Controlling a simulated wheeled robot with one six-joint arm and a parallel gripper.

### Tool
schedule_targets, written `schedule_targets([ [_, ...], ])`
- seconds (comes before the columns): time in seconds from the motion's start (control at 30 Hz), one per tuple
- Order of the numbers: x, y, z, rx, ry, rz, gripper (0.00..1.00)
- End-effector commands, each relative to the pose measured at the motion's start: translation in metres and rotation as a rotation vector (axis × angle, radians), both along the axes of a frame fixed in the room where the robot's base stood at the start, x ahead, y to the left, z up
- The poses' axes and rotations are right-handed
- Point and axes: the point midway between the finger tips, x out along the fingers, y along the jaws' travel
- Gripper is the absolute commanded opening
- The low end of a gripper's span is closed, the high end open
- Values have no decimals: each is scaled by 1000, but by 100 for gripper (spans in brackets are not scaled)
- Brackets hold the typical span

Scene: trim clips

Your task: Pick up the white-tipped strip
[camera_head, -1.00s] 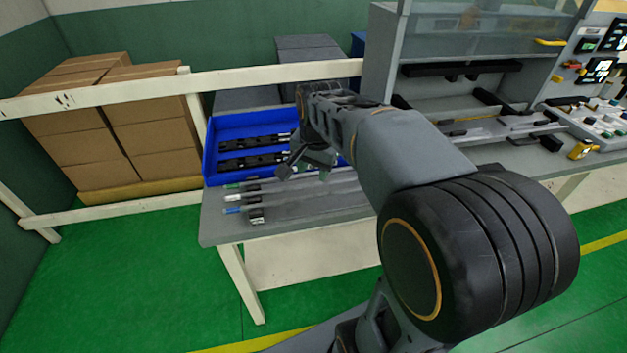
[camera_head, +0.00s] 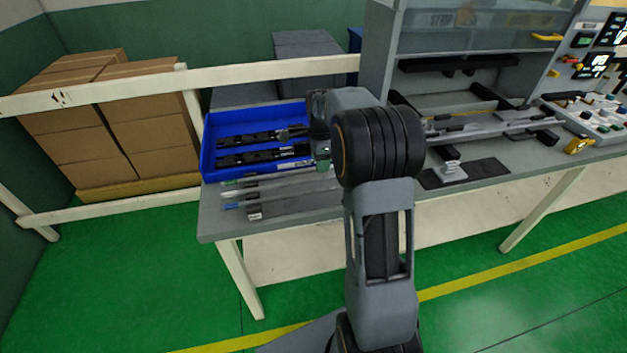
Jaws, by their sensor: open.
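Several slim grey strips lie side by side on the left part of the grey table, in front of the blue bin. The white-tipped strip (camera_head: 238,196) lies between a green-tipped strip (camera_head: 240,184) behind it and a blue-tipped strip (camera_head: 242,206) in front. Their coloured tips point left. My gripper (camera_head: 323,166) is open, pointing down near the right part of the strips, beside the bin's right end. It is small and partly merged with the arm, so I cannot tell whether it touches a strip. My arm hides the strips' right ends.
The blue bin (camera_head: 206,158) holds dark clip parts (camera_head: 262,158). A dark flat piece (camera_head: 290,206) lies along the table's front. A grey shelf unit (camera_head: 378,60) stands right of the bin. A dark mat (camera_head: 485,172) with a small light fixture lies farther right.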

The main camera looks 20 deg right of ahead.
Motion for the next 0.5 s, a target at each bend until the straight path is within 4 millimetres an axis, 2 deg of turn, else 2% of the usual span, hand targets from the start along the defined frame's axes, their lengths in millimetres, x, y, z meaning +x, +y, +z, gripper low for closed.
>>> schedule_targets([
  [0.23,0,1,-15,0,2,1,45],
  [0.5,0,2,-50,1,3,1,45],
])
